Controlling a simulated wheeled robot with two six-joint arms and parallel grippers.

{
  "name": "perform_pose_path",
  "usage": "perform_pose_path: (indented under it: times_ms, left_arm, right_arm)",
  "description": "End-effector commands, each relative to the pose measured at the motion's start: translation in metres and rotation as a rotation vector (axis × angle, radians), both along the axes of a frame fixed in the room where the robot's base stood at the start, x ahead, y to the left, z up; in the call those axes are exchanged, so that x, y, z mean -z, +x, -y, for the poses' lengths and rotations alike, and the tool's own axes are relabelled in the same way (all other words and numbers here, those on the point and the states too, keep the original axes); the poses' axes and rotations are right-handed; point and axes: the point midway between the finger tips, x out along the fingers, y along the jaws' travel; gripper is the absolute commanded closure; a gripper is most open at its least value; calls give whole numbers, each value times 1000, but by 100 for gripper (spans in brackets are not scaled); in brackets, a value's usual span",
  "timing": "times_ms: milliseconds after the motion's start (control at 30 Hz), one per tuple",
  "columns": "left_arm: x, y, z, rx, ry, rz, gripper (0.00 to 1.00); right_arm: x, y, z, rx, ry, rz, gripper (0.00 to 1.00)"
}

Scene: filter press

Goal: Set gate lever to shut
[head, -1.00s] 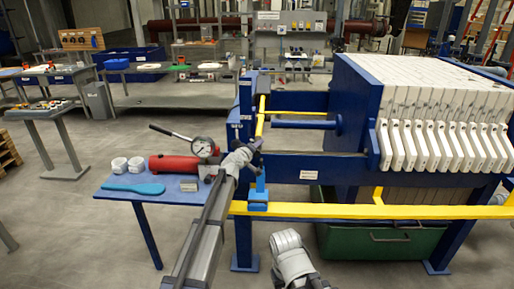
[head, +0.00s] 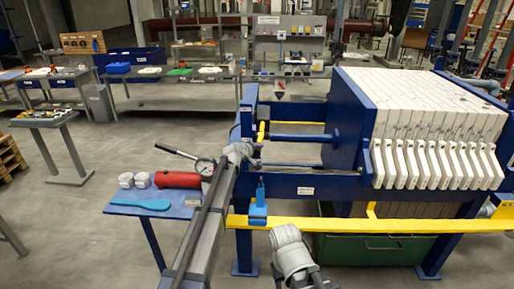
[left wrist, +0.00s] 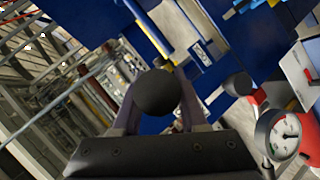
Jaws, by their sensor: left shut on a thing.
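In the head view my left gripper (head: 243,152) is at the left end of the blue press frame (head: 290,184), just above the yellow rail (head: 350,222). In the left wrist view a black ball knob (left wrist: 157,92), seemingly the gate lever's, sits between its fingers, and the gripper is shut on it. The lever's shaft is hidden behind the knob and gripper. My right arm's end (head: 290,250) shows low in the middle of the head view; its fingertips cannot be made out.
A blue side table (head: 122,208) holds a red pump (head: 177,180), a gauge (head: 205,166), white cups (head: 134,180) and a blue spatula (head: 152,204). White filter plates (head: 430,165) fill the press at right. A green bin (head: 365,249) stands below.

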Motion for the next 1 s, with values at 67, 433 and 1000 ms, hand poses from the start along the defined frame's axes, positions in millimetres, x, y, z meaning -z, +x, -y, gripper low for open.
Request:
perform_pose_path:
  times_ms: [67, 433, 1000]
  left_arm:
    - [-26, 8, -1, -3, -1, -36, 100]
    - [-70, 32, -1, -3, -1, -202, 100]
    - [-98, 53, 0, -1, 0, -332, 100]
  right_arm:
    - [-32, 0, 0, 4, 1, 0, 50]
    - [-105, -1, 0, 0, 0, -3, 50]
    - [-151, -1, -1, 34, 2, -3, 50]
